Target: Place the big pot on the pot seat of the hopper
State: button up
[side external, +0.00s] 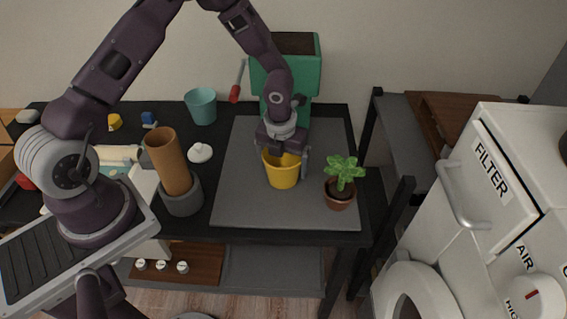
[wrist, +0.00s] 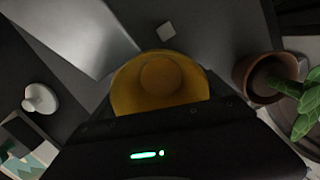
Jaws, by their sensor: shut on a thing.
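A yellow pot (side external: 283,173) is in my gripper (side external: 284,150), over the grey mat in front of the hopper. My gripper is shut on it at the rim. The pot looks roughly upright and empty in the wrist view (wrist: 160,80). I cannot tell whether its base touches the mat. The green hopper (side external: 312,65) stands behind, at the back of the table, with dark soil in its top. Its lower part and the pot seat are hidden behind my arm and gripper. A teal pot (side external: 201,107) stands at the back left.
A potted plant (side external: 340,186) stands close to the right of the yellow pot. A red-handled tool (side external: 236,92) is left of the hopper. A brown cylinder in a grey holder (side external: 182,196) and a white lidded thing (side external: 200,152) stand left of the mat (side external: 240,200). The mat's front left is clear.

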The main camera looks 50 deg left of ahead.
jog(key=o, duration=1.4)
jog(key=shift+f, duration=0.15)
jog(key=shift+o, duration=0.2)
jog(key=s+r+n+y, duration=0.1)
jog(key=s+r+n, duration=0.2)
jog(key=r, duration=0.7)
jog(key=s+r+n+y, duration=0.1)
jog(key=s+r+n, duration=0.2)
jog(key=r, duration=0.7)
jog(key=s+d+r+n+t+h, duration=0.1)
jog(key=s+r+n+t, duration=0.1)
jog(key=s+r+n, duration=0.3)
jog(key=s+r+n+t+h, duration=0.1)
jog(key=s+r+n, duration=0.5)
jog(key=s+n, duration=0.8)
jog(key=n+t, duration=0.1)
jog(key=n, duration=0.4)
jog(key=shift+s+d+r+n+h, duration=0.2)
jog(key=shift+d+n+h, duration=0.1)
jog(key=shift+d+n, duration=0.1)
